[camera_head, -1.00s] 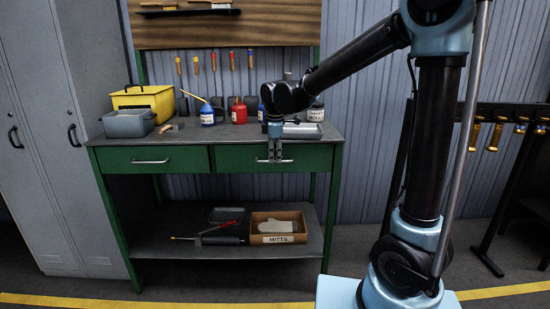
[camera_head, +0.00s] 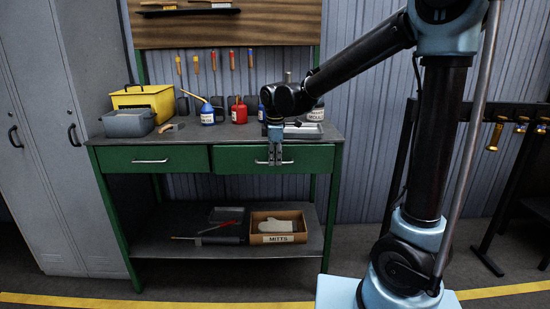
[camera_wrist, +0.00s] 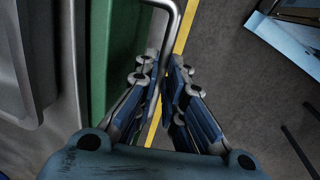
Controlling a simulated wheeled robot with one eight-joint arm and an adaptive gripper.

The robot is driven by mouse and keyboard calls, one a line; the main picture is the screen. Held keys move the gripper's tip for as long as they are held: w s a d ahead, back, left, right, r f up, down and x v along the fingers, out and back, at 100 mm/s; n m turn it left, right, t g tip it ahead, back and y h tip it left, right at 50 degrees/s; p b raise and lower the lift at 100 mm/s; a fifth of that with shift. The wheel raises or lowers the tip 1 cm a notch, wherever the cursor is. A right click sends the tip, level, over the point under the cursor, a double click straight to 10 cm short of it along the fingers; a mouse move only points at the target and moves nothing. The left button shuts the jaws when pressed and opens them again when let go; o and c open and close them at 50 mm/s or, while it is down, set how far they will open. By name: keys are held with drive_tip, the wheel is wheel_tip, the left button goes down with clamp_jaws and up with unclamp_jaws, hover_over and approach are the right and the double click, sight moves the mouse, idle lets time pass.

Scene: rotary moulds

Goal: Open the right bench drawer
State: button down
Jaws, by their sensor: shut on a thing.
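The right bench drawer (camera_head: 235,160) has a green front with a silver bar handle (camera_head: 288,162), and it stands slightly forward of the bench's front. My gripper (camera_head: 275,160) points down at the handle's middle and is shut on it. In the wrist view the handle (camera_wrist: 176,20) runs down between the fingers of my gripper (camera_wrist: 163,75), in front of the green drawer front (camera_wrist: 112,50). The fingers hide part of the handle. The left drawer (camera_head: 130,160) is shut.
The bench top holds a grey bin (camera_head: 130,123), a yellow box (camera_head: 145,100), bottles and a metal tray (camera_head: 303,131). A carton marked MITTS (camera_head: 278,239) sits on the lower shelf (camera_head: 190,250). The floor before the bench is clear.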

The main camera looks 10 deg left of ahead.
drive_tip(key=s+d, duration=0.2)
drive_tip(key=s, duration=0.8)
drive_tip(key=s+d, duration=0.3)
drive_tip(key=s, duration=0.8)
drive_tip(key=shift+s, duration=0.3)
drive_tip(key=shift+d, duration=0.1)
drive_tip(key=c, duration=2)
unclamp_jaws()
drive_tip(key=shift+o, duration=0.2)
drive_tip(key=shift+r, duration=0.1)
wheel_tip(320, 180, up, 12)
drive_tip(key=s, duration=0.2)
drive_tip(key=shift+d+f, duration=0.2)
drive_tip(key=shift+d, duration=0.1)
